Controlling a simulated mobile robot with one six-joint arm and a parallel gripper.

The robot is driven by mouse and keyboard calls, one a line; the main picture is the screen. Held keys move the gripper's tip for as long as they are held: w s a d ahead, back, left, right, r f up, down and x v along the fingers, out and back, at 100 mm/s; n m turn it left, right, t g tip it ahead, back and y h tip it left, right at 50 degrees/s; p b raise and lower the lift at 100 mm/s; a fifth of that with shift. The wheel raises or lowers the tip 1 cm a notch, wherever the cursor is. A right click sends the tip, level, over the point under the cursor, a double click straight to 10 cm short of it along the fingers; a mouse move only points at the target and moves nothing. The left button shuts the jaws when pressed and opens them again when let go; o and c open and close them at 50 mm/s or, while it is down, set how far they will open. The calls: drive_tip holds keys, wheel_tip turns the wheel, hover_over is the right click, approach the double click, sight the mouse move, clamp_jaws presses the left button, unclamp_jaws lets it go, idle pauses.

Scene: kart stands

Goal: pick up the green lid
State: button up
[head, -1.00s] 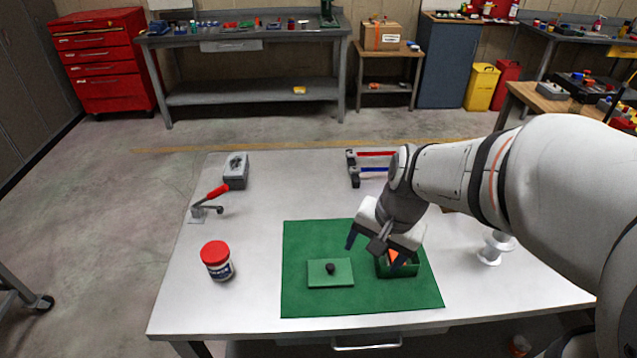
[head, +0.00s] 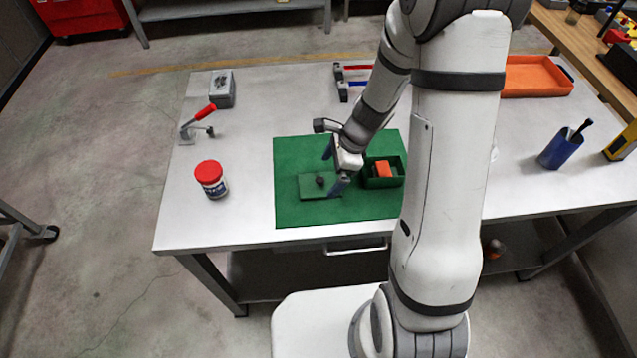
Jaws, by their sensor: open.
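The green lid (head: 309,187) is a flat plate with a black knob (head: 320,181) on top. It lies on the green mat (head: 290,213), left of the open green box (head: 383,183). The box holds an orange block (head: 383,169) and something dark. My gripper (head: 334,170) is open and empty, with its jaws pointing down near the right side of the lid. One finger overlaps the lid's right edge in the picture. I cannot tell its exact height or whether it touches the lid.
A red-capped jar (head: 211,180) stands left of the mat. A red-handled toggle clamp (head: 198,124) and a grey metal box (head: 222,90) are at the back left. An orange tray (head: 535,77) and a blue cup (head: 560,150) are at the right.

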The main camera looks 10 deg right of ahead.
sight(326, 184)
drive_tip(key=x, duration=0.3)
drive_tip(key=shift+a+f, duration=0.15)
drive_tip(key=shift+f, duration=0.2)
drive_tip(key=shift+c, duration=0.6)
drive_tip(key=c, duration=0.9)
drive_tip(key=shift+r, duration=0.1)
drive_tip(key=shift+c, duration=0.2)
wheel_tip(326, 184, up, 10)
drive_tip(key=d+p, duration=0.1)
drive_tip(key=w+d+r+p, duration=0.1)
drive_tip(key=d, duration=1.5)
drive_tip(key=shift+w+a+f+b, duration=0.1)
drive_tip(key=shift+f+b, duration=1.05)
drive_tip(key=shift+f, duration=0.25)
drive_tip(key=shift+w+a+f+b, duration=0.1)
drive_tip(key=shift+f+b, duration=1.05)
drive_tip(key=shift+f, duration=0.25)
